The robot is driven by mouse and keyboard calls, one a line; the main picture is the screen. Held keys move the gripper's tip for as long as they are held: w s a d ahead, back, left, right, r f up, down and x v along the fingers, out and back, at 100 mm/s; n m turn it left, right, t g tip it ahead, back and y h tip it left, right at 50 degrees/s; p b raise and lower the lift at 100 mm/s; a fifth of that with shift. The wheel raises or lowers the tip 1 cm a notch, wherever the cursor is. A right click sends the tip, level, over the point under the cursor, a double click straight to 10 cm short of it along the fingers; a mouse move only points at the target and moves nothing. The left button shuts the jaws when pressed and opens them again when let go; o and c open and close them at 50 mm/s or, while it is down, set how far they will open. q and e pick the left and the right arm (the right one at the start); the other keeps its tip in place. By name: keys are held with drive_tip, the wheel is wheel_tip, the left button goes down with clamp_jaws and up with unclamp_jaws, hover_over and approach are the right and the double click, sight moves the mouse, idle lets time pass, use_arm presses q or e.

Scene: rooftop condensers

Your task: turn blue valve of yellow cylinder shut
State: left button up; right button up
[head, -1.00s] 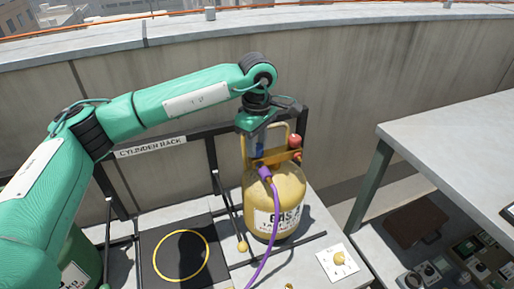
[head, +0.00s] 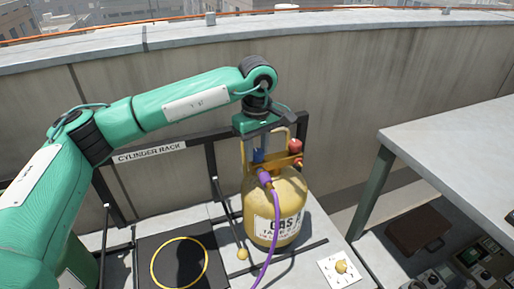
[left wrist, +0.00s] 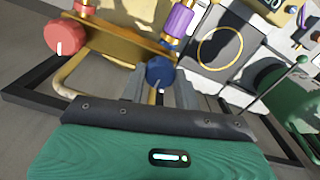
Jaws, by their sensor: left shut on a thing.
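The yellow gas cylinder (head: 262,200) stands upright at the rack, with a collar and handle on top. Its blue valve (head: 258,156) is partly hidden under my left gripper (head: 258,150), which comes down on it from above. In the left wrist view the blue valve (left wrist: 159,70) sits at the tips of the grey fingers (left wrist: 160,92), and the gripper is shut on it. A white mark shows on the valve. A red knob (head: 295,146) is on the collar's right side. A purple hose (head: 272,235) runs down from the cylinder's front. My right gripper is not in view.
The black cylinder rack (head: 150,152) stands behind, close to the cylinder. A black mat with a yellow ring (head: 179,262) lies to the left, and a yellow knob on a white plate (head: 340,267) to the right. A grey table (head: 450,150) stands further right.

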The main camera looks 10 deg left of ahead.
sight(257, 152)
use_arm(q)
drive_tip(key=shift+r, duration=0.1)
drive_tip(key=o, duration=1)
drive_tip(key=shift+c, duration=0.2)
wheel_tip(257, 152, up, 14)
drive_tip(key=shift+p, duration=0.4)
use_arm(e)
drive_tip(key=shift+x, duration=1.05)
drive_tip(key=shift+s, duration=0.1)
